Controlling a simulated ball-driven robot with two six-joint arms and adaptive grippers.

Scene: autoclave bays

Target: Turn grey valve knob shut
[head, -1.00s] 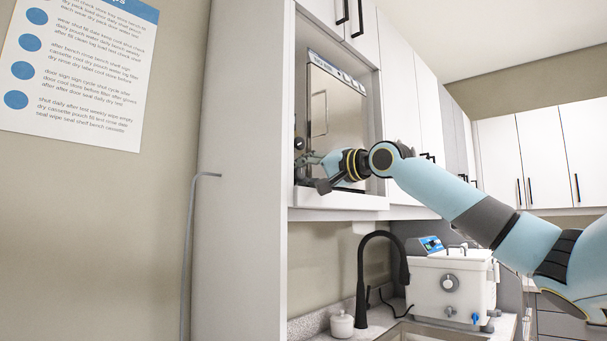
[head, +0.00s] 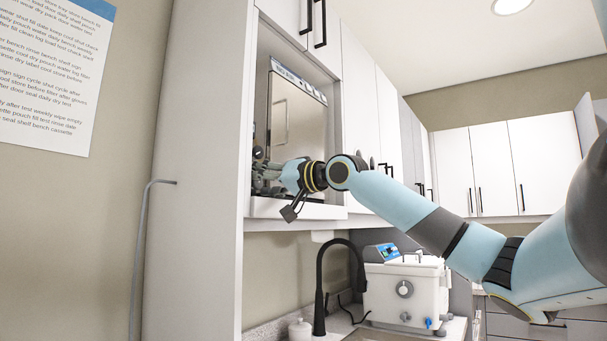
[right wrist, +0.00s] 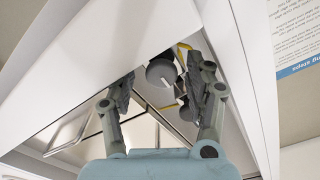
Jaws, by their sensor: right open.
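A round grey knob (right wrist: 160,71) with a pale mark line shows in the right wrist view, between and beyond my spread fingers. Space shows between it and both fingers, so it is not gripped. A second dark round part (right wrist: 187,111) sits close by, partly hidden by the right-hand finger. In the head view, a dark knob (head: 258,152) is on the left side of the mirror-fronted autoclave (head: 298,125) in its wall bay. My right gripper (head: 266,176) is open, just below that knob at the bay's left side. My left gripper is not in view.
The bay has a white lower ledge (head: 300,209) under my gripper and a tall side panel (head: 195,170) on its left. Below are a black faucet (head: 322,285) and a white bench unit (head: 405,292) with its own grey dial and blue tap.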

